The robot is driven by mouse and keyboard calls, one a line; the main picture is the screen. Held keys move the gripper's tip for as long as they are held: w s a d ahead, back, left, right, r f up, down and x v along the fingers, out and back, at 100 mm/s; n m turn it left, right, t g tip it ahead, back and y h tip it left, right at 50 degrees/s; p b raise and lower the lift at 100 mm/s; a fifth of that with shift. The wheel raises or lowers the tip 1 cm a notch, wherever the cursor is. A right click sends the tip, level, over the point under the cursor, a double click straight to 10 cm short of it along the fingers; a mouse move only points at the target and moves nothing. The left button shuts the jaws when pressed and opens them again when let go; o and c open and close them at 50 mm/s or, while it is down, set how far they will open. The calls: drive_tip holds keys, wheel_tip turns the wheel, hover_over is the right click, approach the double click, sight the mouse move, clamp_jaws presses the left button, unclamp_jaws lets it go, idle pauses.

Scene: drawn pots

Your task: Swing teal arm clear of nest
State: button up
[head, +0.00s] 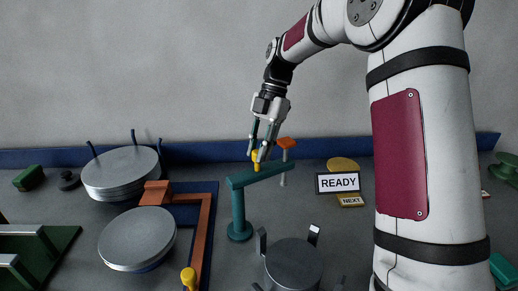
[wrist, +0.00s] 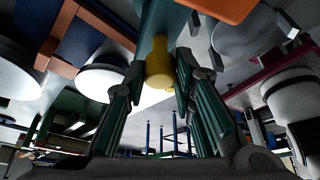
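The teal arm (head: 262,173) is a bar on a teal post (head: 239,210); it runs from the post toward the back right. A yellow knob (head: 255,156) stands near its far end. My gripper (head: 262,152) points down at this end. In the wrist view the yellow knob (wrist: 158,65) lies between my two fingertips, which look spread with narrow gaps beside it; firm contact is not visible. A dark grey round holder with upright prongs (head: 293,265), possibly the nest, stands at the front right of the post. The bar does not cover it in the head view.
An orange bar (head: 203,232) with a yellow knob (head: 188,277) stands left of the post, near two grey disc stacks (head: 138,238) (head: 121,170). An orange-topped post (head: 286,144) is close behind my gripper. A READY sign (head: 338,183) stands to the right.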

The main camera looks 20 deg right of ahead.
drive_tip(key=o, duration=0.4)
drive_tip(key=shift+w, duration=0.1)
drive_tip(key=shift+o, duration=0.2)
drive_tip(key=v, duration=1.2)
drive_tip(key=shift+a, duration=0.1)
drive_tip(key=s+a+r+m+t+h, duration=0.2)
drive_tip(key=s+a+m, duration=0.2)
drive_tip(key=s+m, duration=0.3)
drive_tip(key=s+a+r+m+t+h, duration=0.25)
drive_tip(key=s+m, duration=0.25)
drive_tip(key=s, duration=0.3)
drive_tip(key=s+f+m+t, duration=0.1)
drive_tip(key=s+f+m, duration=0.3)
drive_tip(key=s, duration=0.3)
drive_tip(key=s+a+f+m+t, duration=0.1)
drive_tip(key=s+f+m+t, duration=0.1)
drive_tip(key=s+f+m, duration=0.2)
drive_tip(key=s+m, duration=0.3)
drive_tip(key=s, duration=0.1)
drive_tip(key=shift+f+m, duration=0.2)
drive_tip(key=shift+m, duration=0.1)
